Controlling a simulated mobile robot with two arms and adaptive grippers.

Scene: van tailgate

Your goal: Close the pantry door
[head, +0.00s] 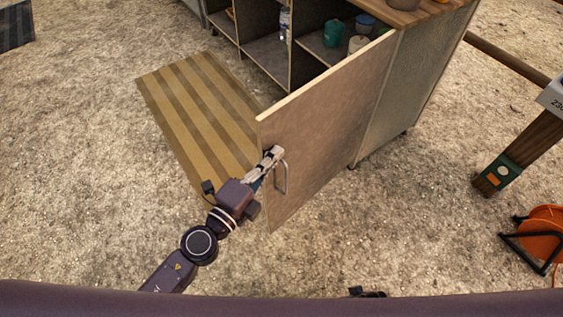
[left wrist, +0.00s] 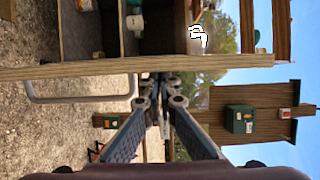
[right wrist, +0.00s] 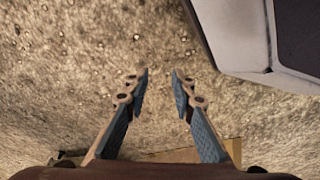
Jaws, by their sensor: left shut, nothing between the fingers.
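The pantry door (head: 325,135) is a wooden panel standing open, swung out from the pantry cabinet (head: 395,105). A metal bar handle (head: 284,178) sits on its outer face near the free edge. The handle also shows in the left wrist view (left wrist: 80,99), left of the fingertips, below the door's edge (left wrist: 90,69). My left gripper (head: 274,154) is shut and empty, beside the handle's upper end near the free edge. I cannot tell whether it touches the door. My right gripper (right wrist: 160,74) is open and empty above the gravel.
Shelves inside the pantry hold a bottle (head: 284,24) and a green container (head: 333,33). A striped mat (head: 205,110) lies on the gravel left of the door. An orange cable reel (head: 541,235) and a wooden post (head: 520,150) stand at the right. Gravel in front is clear.

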